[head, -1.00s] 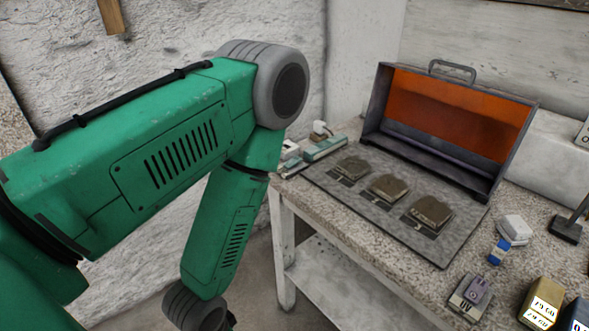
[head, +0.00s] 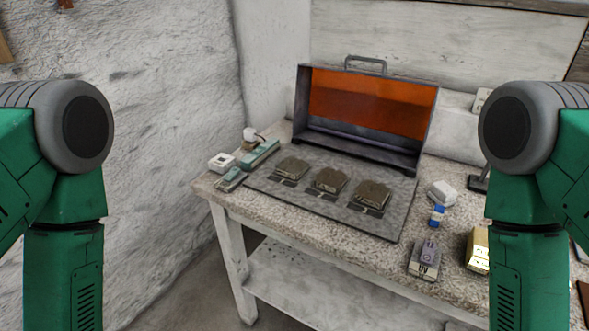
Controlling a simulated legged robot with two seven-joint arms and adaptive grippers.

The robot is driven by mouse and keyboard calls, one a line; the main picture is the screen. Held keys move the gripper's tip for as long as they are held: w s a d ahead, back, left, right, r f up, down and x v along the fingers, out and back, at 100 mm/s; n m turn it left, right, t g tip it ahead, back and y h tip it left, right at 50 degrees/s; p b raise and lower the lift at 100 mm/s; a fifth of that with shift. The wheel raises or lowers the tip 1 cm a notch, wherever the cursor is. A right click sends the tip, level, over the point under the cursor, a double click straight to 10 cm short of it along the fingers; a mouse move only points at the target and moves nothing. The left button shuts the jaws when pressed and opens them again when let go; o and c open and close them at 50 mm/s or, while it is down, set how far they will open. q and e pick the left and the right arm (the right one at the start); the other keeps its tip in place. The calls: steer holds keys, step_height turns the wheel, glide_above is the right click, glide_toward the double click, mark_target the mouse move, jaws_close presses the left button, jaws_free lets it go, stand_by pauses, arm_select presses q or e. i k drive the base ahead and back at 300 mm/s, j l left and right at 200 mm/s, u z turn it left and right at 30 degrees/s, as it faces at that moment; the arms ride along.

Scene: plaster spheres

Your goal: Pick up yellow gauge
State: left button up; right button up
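A yellow block-shaped object (head: 477,250), which looks like the yellow gauge, stands on the speckled table top at the right. My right arm covers its right part. My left arm comes down along the left edge and my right arm along the right side. Both grippers are below the picture, so I cannot see their fingers or whether they hold anything.
The table (head: 300,233) bears an open case with an orange inside (head: 365,105), a grey mat (head: 330,216) with three brownish blocks, a purple-grey device (head: 424,260), a blue-and-white bottle (head: 437,215) and a white item (head: 442,193). A lower shelf (head: 320,290) lies underneath.

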mark_target(476, 260)
steer(key=z, duration=1.3)
steer(key=j+u, duration=0.1)
steer(key=j, duration=0.5)
